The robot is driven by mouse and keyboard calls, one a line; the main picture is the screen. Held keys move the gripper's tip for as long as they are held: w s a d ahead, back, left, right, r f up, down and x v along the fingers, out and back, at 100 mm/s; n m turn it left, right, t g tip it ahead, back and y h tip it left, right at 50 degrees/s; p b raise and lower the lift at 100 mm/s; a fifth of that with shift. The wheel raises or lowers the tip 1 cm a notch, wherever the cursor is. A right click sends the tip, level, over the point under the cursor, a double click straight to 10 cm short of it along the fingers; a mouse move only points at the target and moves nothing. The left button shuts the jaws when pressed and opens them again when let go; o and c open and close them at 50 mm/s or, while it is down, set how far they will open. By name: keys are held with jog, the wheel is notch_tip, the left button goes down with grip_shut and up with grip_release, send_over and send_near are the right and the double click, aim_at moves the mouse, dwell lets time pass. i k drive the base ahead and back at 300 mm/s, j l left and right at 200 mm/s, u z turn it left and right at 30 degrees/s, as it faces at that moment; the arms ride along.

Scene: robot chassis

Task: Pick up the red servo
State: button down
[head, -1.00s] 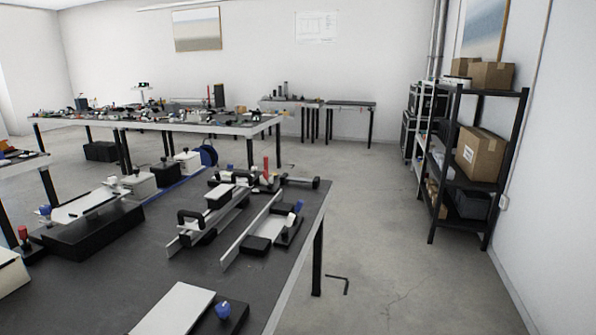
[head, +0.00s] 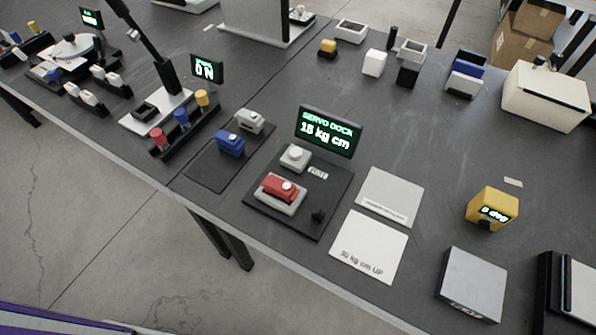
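The red servo (head: 279,188) sits on a small white base on a dark square dock plate (head: 331,193), near the table's front edge in the head view. A white knob block (head: 295,157) is behind it on the same plate. A screen (head: 329,131) at the plate's back reads "SERVO DOCK 15 kg cm". A blue servo (head: 230,143) and a white servo (head: 250,121) lie on a dark mat (head: 206,172) to the left. My gripper is not in view.
White cards (head: 368,247) lie to the right of the dock. A yellow display block (head: 492,209) and a grey box (head: 471,284) stand further right. A rack of coloured cylinders (head: 181,118) is at left. Open floor (head: 120,240) lies in front of the table.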

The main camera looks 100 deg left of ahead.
aim_at(286, 192)
jog(key=u, duration=1.95)
